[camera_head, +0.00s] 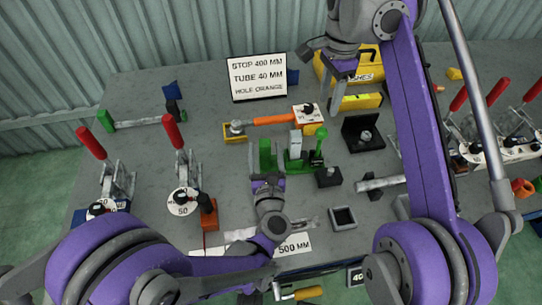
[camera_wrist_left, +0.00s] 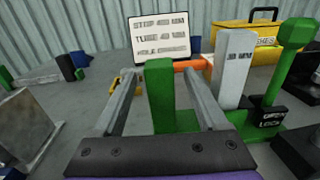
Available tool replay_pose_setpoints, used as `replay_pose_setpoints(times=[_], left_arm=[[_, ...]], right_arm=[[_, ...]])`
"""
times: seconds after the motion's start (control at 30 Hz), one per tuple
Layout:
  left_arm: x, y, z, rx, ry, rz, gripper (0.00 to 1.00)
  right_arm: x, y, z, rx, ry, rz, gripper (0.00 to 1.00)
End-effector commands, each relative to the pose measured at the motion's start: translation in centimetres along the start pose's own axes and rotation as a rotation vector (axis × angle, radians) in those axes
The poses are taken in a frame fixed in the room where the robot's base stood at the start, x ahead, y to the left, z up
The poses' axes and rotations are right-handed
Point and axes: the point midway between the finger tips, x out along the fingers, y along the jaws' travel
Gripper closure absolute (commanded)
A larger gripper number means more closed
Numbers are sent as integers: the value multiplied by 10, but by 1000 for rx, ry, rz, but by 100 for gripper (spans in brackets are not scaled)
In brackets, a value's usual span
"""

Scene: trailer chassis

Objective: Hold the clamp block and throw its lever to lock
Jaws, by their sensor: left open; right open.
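The green clamp block (camera_head: 300,165) sits on the grey table near the middle in the head view. It has a green upright post (camera_wrist_left: 160,85) at its left, a grey upright marked 40 MM (camera_wrist_left: 235,68), and a green lever (camera_wrist_left: 284,70) with a knob on top. My right gripper (camera_head: 338,92) is open and empty, behind and above the block.
A sign (camera_head: 258,77) stands behind. An orange-handled tool (camera_head: 275,120) lies behind the block. A yellow toolbox (camera_head: 345,65) is at the back. Red-levered clamps (camera_head: 184,165) stand to the left and right. Black blocks (camera_head: 328,177) sit close at the block's right.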

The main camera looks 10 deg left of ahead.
Motion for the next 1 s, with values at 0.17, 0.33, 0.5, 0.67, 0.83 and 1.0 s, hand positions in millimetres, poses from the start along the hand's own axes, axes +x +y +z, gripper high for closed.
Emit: replay_pose_setpoints(times=[0.17, 0.33, 0.5, 0.67, 0.83, 1.0], left_arm=[[30, 0, 0, 1, -1, 1, 25], [45, 0, 0, 0, 0, 0, 25], [49, 0, 0, -1, 0, -1, 25], [49, 0, 0, -1, 0, -1, 25], [49, 0, 0, -1, 0, -1, 50], [49, 0, 0, -1, 0, -1, 81]], right_arm=[[0, 0, 0, -1, 0, 0, 50], [0, 0, 0, -1, 0, 0, 50], [0, 0, 0, -1, 0, -1, 50], [0, 0, 0, -1, 0, -1, 50], [0, 0, 0, -1, 0, -1, 50], [0, 0, 0, -1, 0, -1, 50]])
